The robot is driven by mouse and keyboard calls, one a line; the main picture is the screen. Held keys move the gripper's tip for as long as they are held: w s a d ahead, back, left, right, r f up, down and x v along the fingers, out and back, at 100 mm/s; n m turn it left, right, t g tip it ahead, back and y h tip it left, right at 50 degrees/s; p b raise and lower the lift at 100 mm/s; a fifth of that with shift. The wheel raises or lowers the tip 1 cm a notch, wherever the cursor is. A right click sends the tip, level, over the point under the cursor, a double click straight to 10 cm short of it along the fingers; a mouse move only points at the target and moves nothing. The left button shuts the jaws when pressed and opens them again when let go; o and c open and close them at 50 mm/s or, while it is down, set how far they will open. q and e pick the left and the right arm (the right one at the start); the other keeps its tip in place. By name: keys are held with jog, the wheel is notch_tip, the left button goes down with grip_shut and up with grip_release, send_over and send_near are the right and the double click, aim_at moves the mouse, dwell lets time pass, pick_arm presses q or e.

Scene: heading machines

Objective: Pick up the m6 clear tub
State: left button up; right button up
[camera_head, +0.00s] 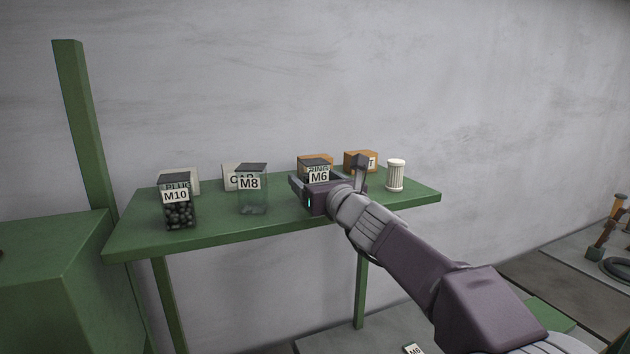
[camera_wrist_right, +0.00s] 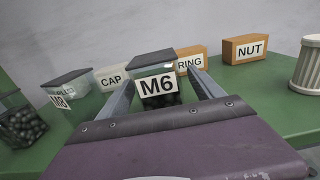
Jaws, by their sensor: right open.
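The M6 clear tub (camera_head: 318,165) stands on the green shelf, with a dark lid and a white label. It also shows in the right wrist view (camera_wrist_right: 157,80), upright with dark pieces inside. My right gripper (camera_head: 327,180) is open in front of the tub. In the wrist view its two fingers (camera_wrist_right: 160,92) reach forward on either side of the tub, with gaps that I cannot judge exactly. The gripper hides the tub's lower part in the head view. My left gripper is not in view.
The M8 tub (camera_head: 252,192) and M10 tub (camera_head: 179,212) stand to the left on the green shelf (camera_head: 290,225). CAP (camera_wrist_right: 112,77), RING (camera_wrist_right: 192,60) and NUT (camera_wrist_right: 245,48) boxes stand behind. A white ribbed cup (camera_head: 396,175) stands at right.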

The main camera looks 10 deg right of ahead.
jog(key=w, duration=0.4)
jog(key=shift+w+a+f, duration=0.1)
jog(key=shift+a, duration=0.3)
jog(key=shift+s+d+r, duration=0.1)
jog(key=shift+s+r, duration=0.1)
jog(key=shift+s, duration=0.55)
jog(key=c, duration=1)
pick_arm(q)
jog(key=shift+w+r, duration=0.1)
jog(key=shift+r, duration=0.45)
pick_arm(e)
jog(key=shift+w, duration=0.25)
grip_shut()
